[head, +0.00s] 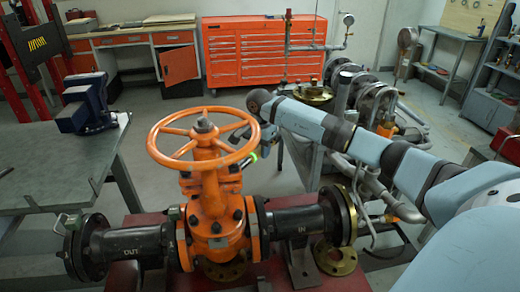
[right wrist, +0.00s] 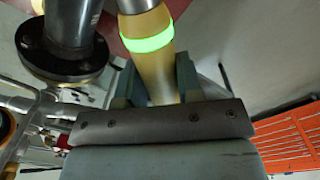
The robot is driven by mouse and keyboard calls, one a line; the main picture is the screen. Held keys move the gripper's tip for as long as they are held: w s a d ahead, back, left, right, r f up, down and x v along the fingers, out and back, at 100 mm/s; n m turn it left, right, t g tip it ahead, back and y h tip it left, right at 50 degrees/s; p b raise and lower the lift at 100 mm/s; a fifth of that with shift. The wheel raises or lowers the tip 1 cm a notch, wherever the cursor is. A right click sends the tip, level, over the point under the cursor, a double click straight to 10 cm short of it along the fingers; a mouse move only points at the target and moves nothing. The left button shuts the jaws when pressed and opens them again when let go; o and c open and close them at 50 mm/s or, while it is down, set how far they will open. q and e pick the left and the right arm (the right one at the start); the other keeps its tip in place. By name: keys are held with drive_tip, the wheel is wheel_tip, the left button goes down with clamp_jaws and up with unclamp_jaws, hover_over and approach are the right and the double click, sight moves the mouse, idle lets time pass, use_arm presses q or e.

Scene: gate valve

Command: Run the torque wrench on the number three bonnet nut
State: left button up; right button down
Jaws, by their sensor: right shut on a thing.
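The orange gate valve (head: 212,190) stands upright with its handwheel (head: 202,138) on top, between black pipes marked OUT and IN. Dark bonnet nuts (head: 215,227) show on its flange; I cannot tell which is number three. My right gripper (head: 262,146) is behind the handwheel's right side. It is shut on the torque wrench (head: 253,157), of which a green band shows there. In the right wrist view the wrench's yellowish handle with its glowing green band (right wrist: 148,42) sits between the two fingers (right wrist: 155,82). The wrench's working end is hidden. My left gripper is out of view.
A grey bench (head: 50,165) with a blue vise (head: 88,105) stands at the left. Pipework with a gauge (head: 348,20) is behind my right arm. An orange tool chest (head: 262,55) is at the back. A black flange (right wrist: 62,50) is close to the wrench in the wrist view.

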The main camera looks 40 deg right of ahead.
drive_tip(key=shift+f+b, duration=0.7)
drive_tip(key=shift+f, duration=0.4)
drive_tip(key=shift+f+b, duration=0.55)
drive_tip(key=shift+f, duration=0.05)
idle(1.7)
drive_tip(key=shift+r, duration=0.25)
idle(1.1)
drive_tip(key=shift+r, duration=0.1)
drive_tip(key=shift+r+p, duration=0.5)
drive_tip(key=shift+r, duration=0.3)
drive_tip(key=shift+r+p, duration=0.65)
drive_tip(key=shift+r, duration=0.6)
